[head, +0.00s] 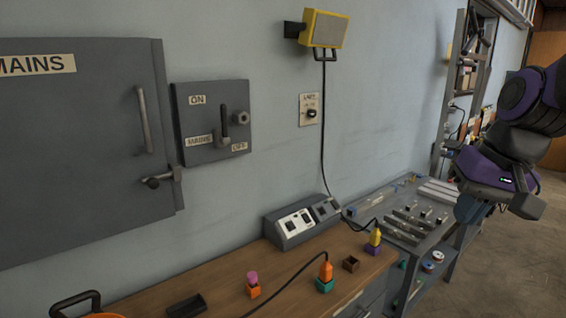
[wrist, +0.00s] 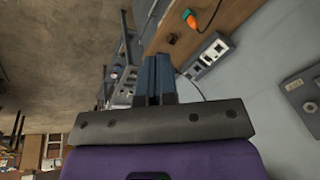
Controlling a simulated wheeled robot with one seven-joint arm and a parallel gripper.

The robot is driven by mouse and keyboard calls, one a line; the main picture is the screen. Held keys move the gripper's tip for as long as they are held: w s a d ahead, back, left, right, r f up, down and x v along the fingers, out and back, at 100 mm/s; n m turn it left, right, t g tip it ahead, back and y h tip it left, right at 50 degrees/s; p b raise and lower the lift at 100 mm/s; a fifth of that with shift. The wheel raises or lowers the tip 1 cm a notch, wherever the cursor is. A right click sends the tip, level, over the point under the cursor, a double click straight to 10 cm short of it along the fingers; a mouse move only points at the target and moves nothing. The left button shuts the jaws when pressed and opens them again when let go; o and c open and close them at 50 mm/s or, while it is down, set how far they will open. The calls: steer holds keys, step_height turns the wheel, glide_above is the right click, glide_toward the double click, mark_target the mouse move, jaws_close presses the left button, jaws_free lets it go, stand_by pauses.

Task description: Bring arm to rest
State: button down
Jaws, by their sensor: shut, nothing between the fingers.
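My gripper (wrist: 153,78) shows in the wrist view with its dark blue fingers together and nothing between them. In the head view my purple and black arm is at the right, and the dark blue gripper (head: 470,210) points down. It is in the air near the right end of the grey metal bench, apart from the things on the table. The gripper's tips are small and partly unclear in the head view.
A wooden table (head: 222,285) holds a grey socket box (head: 300,220), an orange plug (head: 326,270) and a yellow plug (head: 375,238). The grey metal bench (head: 408,238) carries several small parts. A grey mains cabinet (head: 75,180) is on the wall. Open floor (head: 535,250) lies at the right.

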steer(key=s+d+r+n+t+h, duration=0.1)
steer(key=s+r+n+t+h, duration=0.1)
steer(key=s, duration=0.7)
steer(key=shift+d+r+t, duration=0.3)
steer(key=shift+r+t, duration=0.05)
steer(key=shift+t, duration=0.15)
steer(key=shift+s, duration=0.1)
